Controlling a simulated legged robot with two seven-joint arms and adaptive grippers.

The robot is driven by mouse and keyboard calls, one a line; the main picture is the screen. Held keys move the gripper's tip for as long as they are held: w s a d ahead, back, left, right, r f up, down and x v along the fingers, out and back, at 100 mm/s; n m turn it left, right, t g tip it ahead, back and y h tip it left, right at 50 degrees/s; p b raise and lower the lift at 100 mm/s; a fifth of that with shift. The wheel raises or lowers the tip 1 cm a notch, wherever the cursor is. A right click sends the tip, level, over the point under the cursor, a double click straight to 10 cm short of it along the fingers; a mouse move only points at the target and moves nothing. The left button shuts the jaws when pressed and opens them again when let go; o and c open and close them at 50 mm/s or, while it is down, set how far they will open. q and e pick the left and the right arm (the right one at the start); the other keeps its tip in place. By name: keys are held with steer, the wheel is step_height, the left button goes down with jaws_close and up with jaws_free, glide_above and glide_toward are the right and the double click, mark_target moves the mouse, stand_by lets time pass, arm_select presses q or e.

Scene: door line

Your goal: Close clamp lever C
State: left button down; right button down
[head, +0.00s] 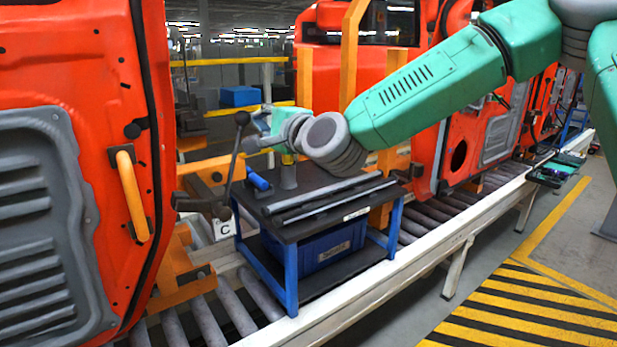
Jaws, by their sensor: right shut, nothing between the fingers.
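Clamp lever C (235,160) is a dark rod with a round black knob, standing nearly upright with its top tilted slightly right. Its base sits on a dark clamp beside a white tag marked C (224,229), at the edge of the left orange door. My right gripper (256,138) comes in from the right on the green arm. It is shut and empty, with its tips just right of the lever, below the knob. I cannot tell whether they touch it. My left gripper is not in view.
A blue-framed cart (291,270) with a dark top stands right of the lever, carrying dark strips (325,200) and a blue-handled tool (258,181). The left orange door (75,60) has a yellow handle (133,196). A roller conveyor (238,305) runs beneath.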

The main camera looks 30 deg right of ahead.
steer(key=a+r+n+p, duration=0.1)
steer(key=a+r+n, duration=0.1)
steer(key=a+n, duration=0.2)
steer(key=a, duration=0.2)
steer(key=shift+s+a, duration=0.25)
steer(key=shift+a, duration=0.1)
steer(key=shift+d, duration=0.1)
